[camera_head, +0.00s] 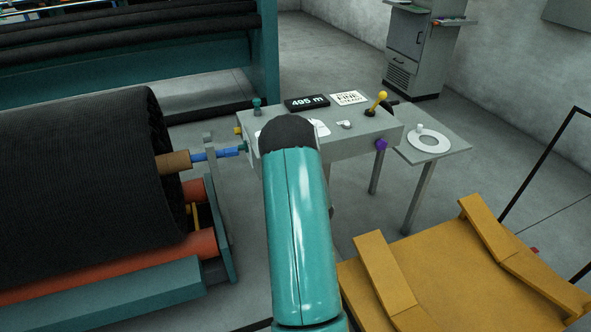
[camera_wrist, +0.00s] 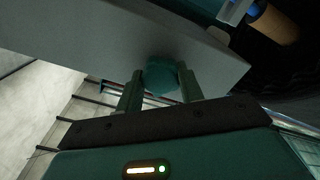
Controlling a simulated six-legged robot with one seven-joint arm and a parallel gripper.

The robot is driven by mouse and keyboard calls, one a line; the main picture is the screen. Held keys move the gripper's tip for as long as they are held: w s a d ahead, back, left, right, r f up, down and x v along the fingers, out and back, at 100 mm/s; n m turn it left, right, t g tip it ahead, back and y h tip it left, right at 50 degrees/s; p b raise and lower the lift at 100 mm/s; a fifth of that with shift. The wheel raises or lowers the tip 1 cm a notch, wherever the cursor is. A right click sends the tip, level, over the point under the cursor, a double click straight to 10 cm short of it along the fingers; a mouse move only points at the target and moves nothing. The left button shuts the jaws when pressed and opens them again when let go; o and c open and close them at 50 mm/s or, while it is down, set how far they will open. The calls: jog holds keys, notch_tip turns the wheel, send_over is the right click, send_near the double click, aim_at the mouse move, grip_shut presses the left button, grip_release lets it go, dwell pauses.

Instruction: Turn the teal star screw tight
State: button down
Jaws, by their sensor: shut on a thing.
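The teal star screw (camera_wrist: 160,76) sits against the grey face of the control box in the wrist view. My gripper (camera_wrist: 160,84) is shut on it, one finger on each side of the head. The screw's lobes are dark and partly covered by the fingers, so how far in it sits cannot be told. In the head view my teal arm covers the front middle of the grey control box (camera_head: 352,148), and both the gripper and the held screw are hidden behind it.
A purple knob (camera_head: 381,144) sits on the box's right front, a yellow-topped lever (camera_head: 380,100) on top. At left are a black netting roll (camera_head: 85,175) and a blue shaft (camera_head: 212,154). A yellow platform (camera_head: 455,280) stands front right. A side table (camera_head: 455,147) holds a white ring.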

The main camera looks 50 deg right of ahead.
jog(key=shift+m, duration=0.5)
jog(key=c, duration=1.3)
grip_release()
jog(key=shift+m, duration=0.3)
jog(key=shift+c, duration=0.2)
jog(key=o, duration=0.4)
jog(key=shift+o, duration=0.2)
jog(key=shift+s, duration=0.1)
jog(key=shift+v, duration=2.45)
jog(key=o, duration=0.5)
jog(key=shift+o, duration=0.2)
jog(key=shift+a, duration=0.1)
jog(key=v, duration=1.3)
jog(key=shift+s+a, duration=0.15)
jog(key=shift+s, duration=0.15)
